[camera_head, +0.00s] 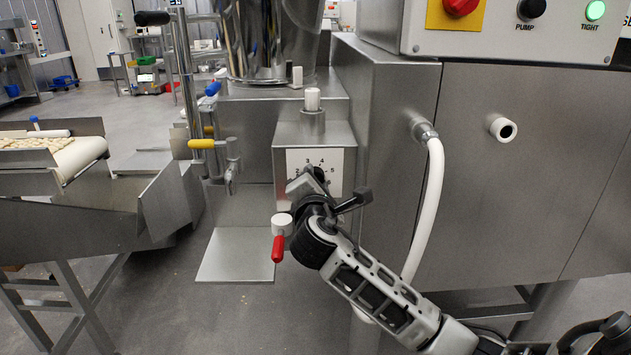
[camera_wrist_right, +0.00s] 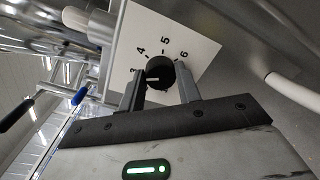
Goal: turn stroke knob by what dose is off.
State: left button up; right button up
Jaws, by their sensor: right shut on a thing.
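The stroke knob (camera_wrist_right: 159,68) is a small dark round knob on a white numbered dial plate (camera_wrist_right: 203,50). The numbers 3 to 6 show around it. A short white mark on the knob points left in the right wrist view, roughly toward the 3. My right gripper (camera_wrist_right: 160,76) is shut on the knob, one finger on each side. In the head view my right gripper (camera_head: 316,178) covers the knob and part of the dial plate (camera_head: 335,158).
A red-handled valve (camera_head: 278,248) hangs left of my right wrist. A yellow-handled valve (camera_head: 201,144) stands further left. A white hose (camera_head: 433,190) runs down on the right. A control panel (camera_head: 412,25) with a lit green TIGHT light (camera_head: 595,10) is above. A conveyor (camera_head: 80,155) carries pasta at left.

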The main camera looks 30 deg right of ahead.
jog(key=shift+f, duration=0.1)
pick_arm(q)
jog(key=shift+s+f, duration=0.1)
pick_arm(e)
jog(key=o, duration=1)
jog(key=shift+c, duration=0.2)
pick_arm(q)
jog(key=shift+p, duration=0.4)
pick_arm(e)
jog(key=v, duration=1.6)
pick_arm(q)
jog(key=shift+r, duration=0.2)
